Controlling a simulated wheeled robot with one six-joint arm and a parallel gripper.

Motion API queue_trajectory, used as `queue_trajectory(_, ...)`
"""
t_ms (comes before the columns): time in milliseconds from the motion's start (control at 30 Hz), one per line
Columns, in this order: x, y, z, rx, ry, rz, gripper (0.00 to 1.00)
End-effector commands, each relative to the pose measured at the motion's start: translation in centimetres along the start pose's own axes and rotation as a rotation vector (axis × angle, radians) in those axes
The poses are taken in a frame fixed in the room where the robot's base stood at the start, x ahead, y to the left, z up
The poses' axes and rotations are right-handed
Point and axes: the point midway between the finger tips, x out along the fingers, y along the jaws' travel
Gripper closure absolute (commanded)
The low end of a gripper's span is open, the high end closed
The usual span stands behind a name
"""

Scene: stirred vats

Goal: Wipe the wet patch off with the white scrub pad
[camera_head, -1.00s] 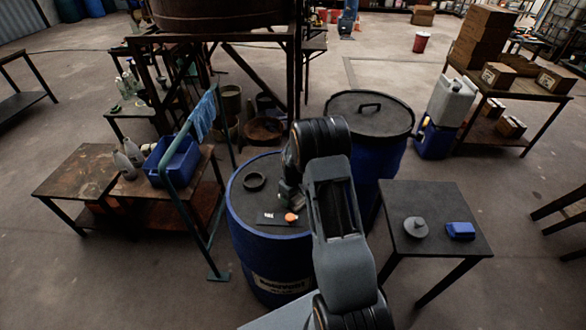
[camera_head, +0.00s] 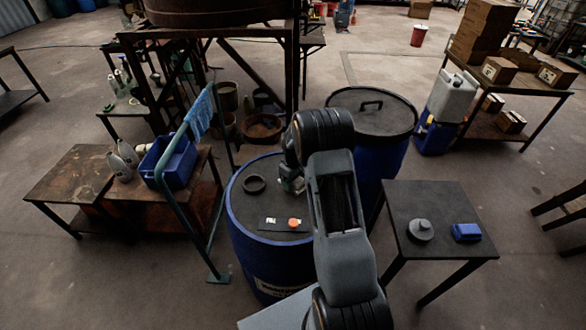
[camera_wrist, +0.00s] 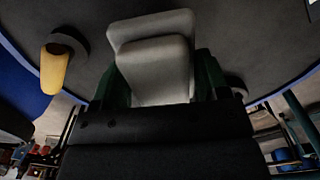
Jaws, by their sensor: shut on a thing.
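My gripper (camera_wrist: 155,88) is shut on the white scrub pad (camera_wrist: 155,45), which looks pale grey and blocky in the wrist view. In the head view my gripper (camera_head: 292,184) is low over the dark top of the blue drum (camera_head: 240,215), mostly hidden by my arm. I cannot tell whether the pad touches the top. I cannot make out the wet patch in either view; the pad and arm cover part of the top.
On the drum top are a dark ring (camera_head: 253,184) and a dark plate with an orange knob (camera_head: 294,222). A yellow cylinder (camera_wrist: 54,70) shows in the wrist view. A lidded drum (camera_head: 370,110) stands behind, a small table (camera_head: 440,205) right, a green rail (camera_head: 188,215) left.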

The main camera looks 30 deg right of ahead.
Motion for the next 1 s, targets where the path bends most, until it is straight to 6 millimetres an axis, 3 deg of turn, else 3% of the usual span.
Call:
queue_trajectory(500,-4.7,-0.3,-0.3,-0.008,0.001,0.001,0.54)
queue_trajectory(1000,-4.8,-0.4,-0.3,-0.009,0.001,0.001,0.54)
